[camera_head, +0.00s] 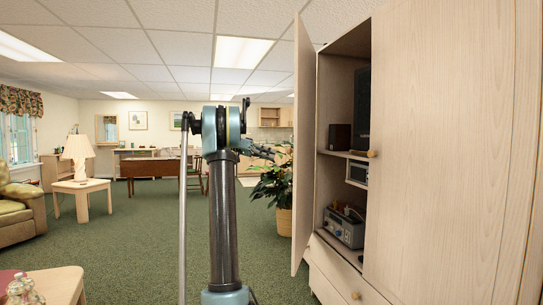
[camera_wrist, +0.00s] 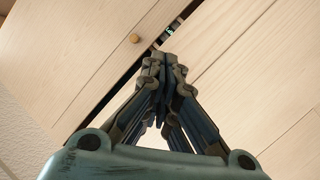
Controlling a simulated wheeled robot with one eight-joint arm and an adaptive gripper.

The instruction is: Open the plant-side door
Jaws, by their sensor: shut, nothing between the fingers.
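The light wood cabinet (camera_head: 328,100) stands at the right in the head view. Its plant-side door (camera_head: 303,150) is swung outward, seen nearly edge-on, and the cabinet's left compartment shows open. The other door (camera_head: 440,150) looks closed, with a round knob (camera_head: 372,154) near its left edge. My gripper (camera_head: 268,152) is to the left of the plant-side door, fingers toward the right; I cannot tell whether it touches the door. In the wrist view my gripper (camera_wrist: 164,60) is shut and empty, in front of wood panels with a dark gap and a round knob (camera_wrist: 134,38).
A potted plant (camera_head: 276,188) stands just left of the open door. Shelves inside hold a dark speaker box (camera_head: 339,137) and a grey device (camera_head: 344,230). A drawer (camera_head: 340,272) is below. A lamp table (camera_head: 82,187) and armchair (camera_head: 22,212) are left; green carpet between is clear.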

